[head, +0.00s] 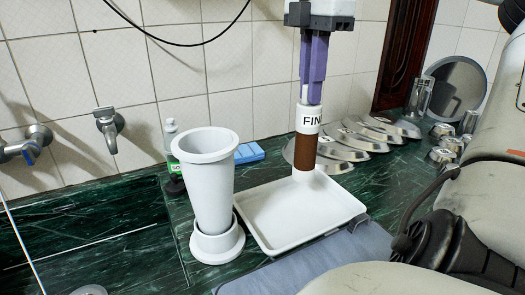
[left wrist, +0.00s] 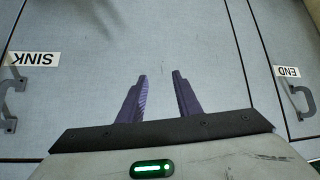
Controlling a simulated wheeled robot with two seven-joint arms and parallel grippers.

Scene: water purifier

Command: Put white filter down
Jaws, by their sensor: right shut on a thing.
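My right gripper (head: 311,98) comes down from the top of the head view. Its purple fingers are shut on the top of an upright filter (head: 305,150), which has a white band with black letters "FIN" and a brown body below. The filter's lower end is over the back of a white tray (head: 270,212); whether it touches the tray is hard to tell. My left gripper (left wrist: 160,82) shows in the left wrist view, with its purple fingers apart and nothing between them. It is out of the head view.
A tall white housing (head: 208,190) stands in a round white base left of the tray. A small bottle (head: 172,150) and a blue sponge (head: 248,153) are behind. Several metal dishes (head: 345,150) line the wall. The left wrist view faces grey cabinet doors (left wrist: 160,35) with handles.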

